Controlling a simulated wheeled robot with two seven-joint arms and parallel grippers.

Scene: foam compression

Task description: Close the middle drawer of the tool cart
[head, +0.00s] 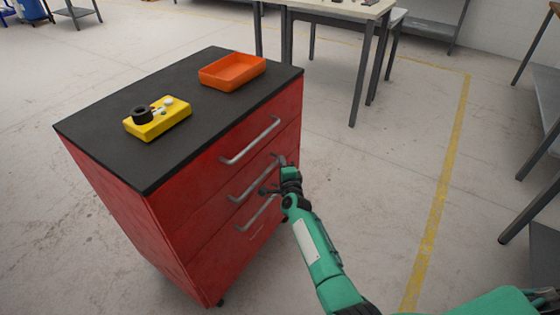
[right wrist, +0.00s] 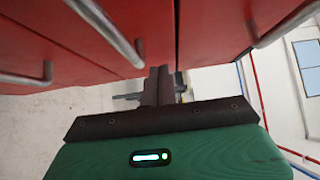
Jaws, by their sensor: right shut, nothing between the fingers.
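The red tool cart (head: 180,215) has a black top and three stacked drawers with grey bar handles on its right-hand face. The middle drawer's handle (head: 254,180) lies between the top handle (head: 250,142) and the bottom handle (head: 256,213). The drawer fronts look about flush in the head view. My right gripper (head: 270,189) is at the middle drawer, near the right end of its handle. In the right wrist view its shut fingers (right wrist: 158,85) are up against or very near the red front, beside a handle bar. I cannot tell whether they touch. My left gripper is not in view.
On the cart top (head: 100,130) are an orange tray (head: 232,71) and a yellow block (head: 158,120) with a black ring and small pale parts. A table (head: 340,8) stands behind the cart.

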